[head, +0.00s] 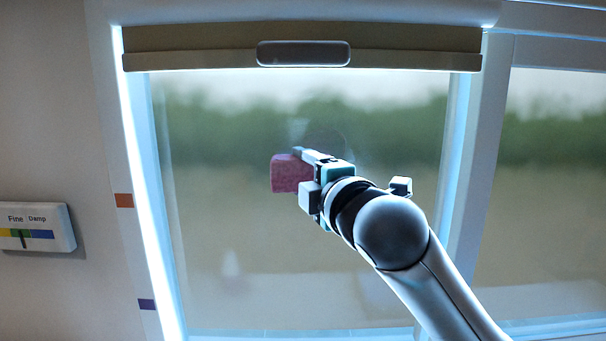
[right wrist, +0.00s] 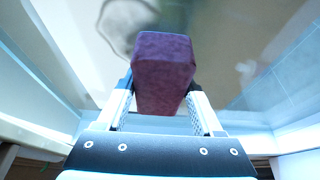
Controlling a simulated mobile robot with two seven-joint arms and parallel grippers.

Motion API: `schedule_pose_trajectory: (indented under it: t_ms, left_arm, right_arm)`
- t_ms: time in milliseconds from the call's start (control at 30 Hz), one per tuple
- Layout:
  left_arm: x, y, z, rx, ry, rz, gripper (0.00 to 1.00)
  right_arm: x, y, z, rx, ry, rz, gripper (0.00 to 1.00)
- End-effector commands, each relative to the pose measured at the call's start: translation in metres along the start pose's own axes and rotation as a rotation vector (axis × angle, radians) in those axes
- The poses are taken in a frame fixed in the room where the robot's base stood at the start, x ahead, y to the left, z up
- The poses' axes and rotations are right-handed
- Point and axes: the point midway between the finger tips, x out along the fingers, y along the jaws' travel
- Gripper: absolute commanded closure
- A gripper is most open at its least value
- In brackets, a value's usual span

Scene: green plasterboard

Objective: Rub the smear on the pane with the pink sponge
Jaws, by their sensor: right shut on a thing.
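The pink sponge (head: 291,173) is a block in front of the window pane (head: 240,220). My right gripper (head: 312,172) is shut on it, and the right wrist view shows the sponge (right wrist: 163,70) between both fingers (right wrist: 160,103). A faint dark ring-shaped smear (head: 327,140) shows on the pane just above and right of the sponge. In the right wrist view the ring (right wrist: 104,32) lies at the upper left, partly hidden behind the sponge. I cannot tell whether the sponge touches the glass. My left gripper is not in view.
A rolled blind (head: 200,48) with a grey handle (head: 303,53) spans the pane's top. White frame posts stand at left (head: 138,190) and right (head: 478,150). A gauge labelled Fine and Damp (head: 36,227) is on the left wall. A small pale patch (head: 297,129) shows above the sponge.

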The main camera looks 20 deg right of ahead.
Motion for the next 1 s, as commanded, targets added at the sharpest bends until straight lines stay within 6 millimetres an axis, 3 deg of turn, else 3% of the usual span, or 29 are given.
schedule_pose_trajectory:
  t_ms: [433,1000]
  left_arm:
    - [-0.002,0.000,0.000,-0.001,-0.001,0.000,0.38]
    - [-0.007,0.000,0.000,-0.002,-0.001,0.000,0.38]
  right_arm:
    - [0.006,0.000,0.004,-0.001,-0.001,0.001,0.86]
    - [-0.011,0.000,0.039,0.000,0.001,0.001,0.86]
